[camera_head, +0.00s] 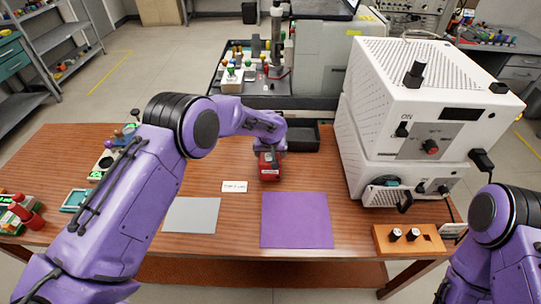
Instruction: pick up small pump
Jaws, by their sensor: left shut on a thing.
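The small pump appears to be the red box-shaped item (268,166) with a dark label on its front, near the middle of the wooden table. My left gripper (270,146) is directly over it and shut on it. The fingers are mostly hidden by my own wrist, and I cannot tell whether the item touches the table. My right arm comes in at the lower right, but its gripper is out of the picture.
A black tray (304,136) lies behind the red item. A white boxy machine (400,100) fills the table's right side. A purple mat (296,220) and a grey mat (192,215) lie in front. A wooden block with black knobs (382,240) stands at front right.

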